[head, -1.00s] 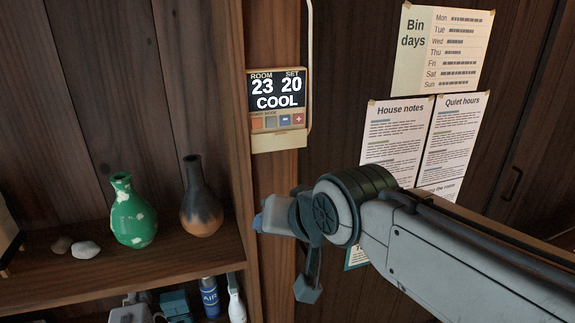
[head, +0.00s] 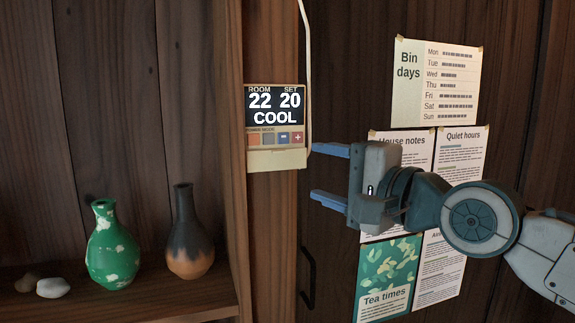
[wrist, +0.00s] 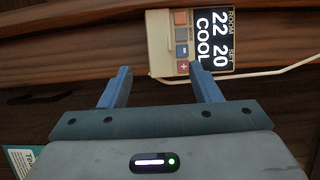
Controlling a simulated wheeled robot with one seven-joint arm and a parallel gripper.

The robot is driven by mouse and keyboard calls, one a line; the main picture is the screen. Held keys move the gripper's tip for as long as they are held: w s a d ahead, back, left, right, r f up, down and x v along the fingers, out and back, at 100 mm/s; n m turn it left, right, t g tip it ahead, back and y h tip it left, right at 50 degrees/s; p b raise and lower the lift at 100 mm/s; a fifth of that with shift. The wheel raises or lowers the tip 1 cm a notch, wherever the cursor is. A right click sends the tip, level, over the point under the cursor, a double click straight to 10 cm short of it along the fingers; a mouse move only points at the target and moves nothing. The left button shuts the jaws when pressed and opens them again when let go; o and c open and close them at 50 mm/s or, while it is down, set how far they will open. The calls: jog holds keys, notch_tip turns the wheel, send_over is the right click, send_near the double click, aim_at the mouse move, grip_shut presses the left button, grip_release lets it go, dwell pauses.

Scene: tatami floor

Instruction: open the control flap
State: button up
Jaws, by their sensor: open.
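The wall control (head: 276,118) is a beige unit on the wooden post, reading ROOM 22, SET 20, COOL. Its coloured buttons (head: 276,138) show uncovered below the screen. A plain beige strip (head: 276,159) lies under them; I cannot tell whether it is the flap hanging down. My gripper (head: 314,172) is open and empty just right of the control's lower part, fingers pointing left. In the wrist view the fingers (wrist: 160,68) reach towards the control (wrist: 205,42), which appears turned sideways. The right finger's tip looks close to the button edge; contact is not clear.
A pale cable (head: 307,60) runs along the control's right side. A green vase (head: 112,245) and a dark vase (head: 189,235) stand on the shelf at left. Paper notices (head: 435,85) and a dark door handle (head: 308,278) are at right.

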aim_at(276, 161)
jog(key=x, duration=0.9)
jog(key=shift+p, duration=0.3)
jog(key=shift+f, duration=0.1)
jog(key=c, duration=1)
